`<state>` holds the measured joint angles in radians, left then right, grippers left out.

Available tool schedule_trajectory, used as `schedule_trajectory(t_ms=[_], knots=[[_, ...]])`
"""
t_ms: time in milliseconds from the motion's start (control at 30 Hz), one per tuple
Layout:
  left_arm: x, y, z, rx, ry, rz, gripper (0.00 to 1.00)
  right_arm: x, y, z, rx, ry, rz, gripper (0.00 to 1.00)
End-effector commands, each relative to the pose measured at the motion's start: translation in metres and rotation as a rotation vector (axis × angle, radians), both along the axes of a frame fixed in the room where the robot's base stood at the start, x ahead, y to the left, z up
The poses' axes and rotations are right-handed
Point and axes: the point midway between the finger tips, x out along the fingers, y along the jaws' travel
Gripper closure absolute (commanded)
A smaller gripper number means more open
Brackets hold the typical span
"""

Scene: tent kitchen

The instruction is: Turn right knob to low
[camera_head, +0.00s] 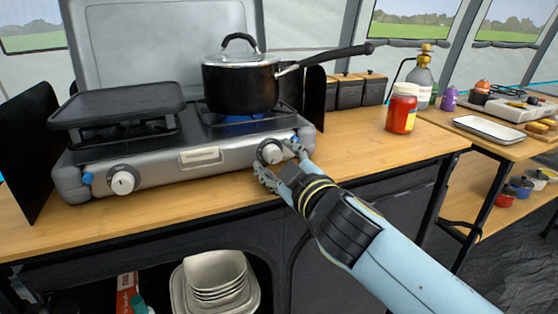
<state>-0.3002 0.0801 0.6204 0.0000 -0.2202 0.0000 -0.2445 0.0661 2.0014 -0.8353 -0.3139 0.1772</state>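The camp stove (190,155) stands on the wooden counter with its lid up. Its right knob (271,151) is a pale dial on the front face; its pointer is too small to read. My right gripper (276,163) is at this knob, with one finger on its lower left and the other at its upper right. The fingers are apart around the knob; whether they press on it I cannot tell. A blue flame (243,119) shows under the black pot (240,84) on the right burner. The left knob (123,180) is free. My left gripper is not in view.
A black griddle (118,103) sits on the left burner. The pot's long handle (330,58) reaches right over the windscreen. A red-labelled jar (402,108) stands right of the stove. The counter (350,150) is clear between them. Bowls (214,275) sit below.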

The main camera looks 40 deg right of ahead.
Motion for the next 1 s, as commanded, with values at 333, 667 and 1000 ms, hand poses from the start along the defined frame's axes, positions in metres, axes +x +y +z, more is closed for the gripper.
schedule_trajectory(t_ms=[333, 667, 1000], knots=[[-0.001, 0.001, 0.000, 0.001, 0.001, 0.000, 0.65, -0.009, 0.002, -0.003, 0.000, 0.007, -0.002, 0.45], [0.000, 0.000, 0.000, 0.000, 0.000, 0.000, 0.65, -0.059, 0.013, 0.001, 0.001, 0.005, -0.002, 0.45], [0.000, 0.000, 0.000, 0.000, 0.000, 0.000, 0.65, -0.079, 0.017, 0.004, 0.000, 0.001, 0.000, 0.45]])
